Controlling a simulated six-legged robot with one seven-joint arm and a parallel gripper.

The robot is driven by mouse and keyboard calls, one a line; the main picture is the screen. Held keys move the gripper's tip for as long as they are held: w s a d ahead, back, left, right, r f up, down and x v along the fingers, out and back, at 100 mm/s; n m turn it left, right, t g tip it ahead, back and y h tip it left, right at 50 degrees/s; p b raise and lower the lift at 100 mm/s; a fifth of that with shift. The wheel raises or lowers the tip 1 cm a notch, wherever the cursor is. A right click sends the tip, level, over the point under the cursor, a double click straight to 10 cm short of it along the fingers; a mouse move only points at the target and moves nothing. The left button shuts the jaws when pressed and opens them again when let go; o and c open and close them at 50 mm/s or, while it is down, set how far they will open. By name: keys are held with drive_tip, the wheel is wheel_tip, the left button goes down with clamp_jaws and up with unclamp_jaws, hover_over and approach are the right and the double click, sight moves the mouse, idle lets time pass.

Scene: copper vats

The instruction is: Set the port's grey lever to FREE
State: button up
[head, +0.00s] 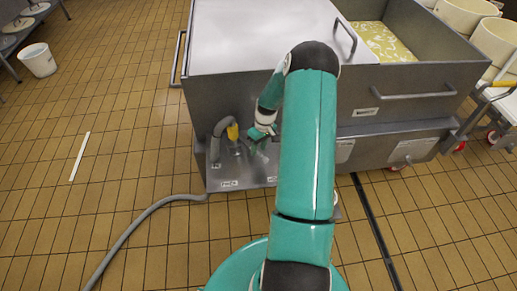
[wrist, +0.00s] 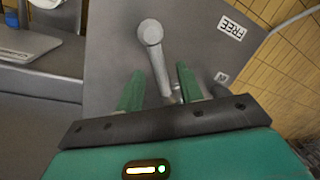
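The grey lever (wrist: 158,62) shows in the wrist view as a round-ended bar on a grey metal plate. Its round end is toward the top, and the bar slants down and right. My gripper (wrist: 160,69) is open, with one green finger on each side of the bar. The bar runs nearer the right finger; I cannot tell whether they touch. A FREE label (wrist: 231,28) is on the plate, up and right of the lever. In the head view my gripper (head: 261,138) is at the vat's front, and my arm hides part of the port.
A white bucket (head: 38,60) stands at the far left. The floor at left is mostly clear.

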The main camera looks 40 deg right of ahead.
drive_tip(key=shift+a+f, duration=0.1)
drive_tip(key=shift+f, duration=0.45)
drive_tip(key=shift+c, duration=0.3)
clamp_jaws()
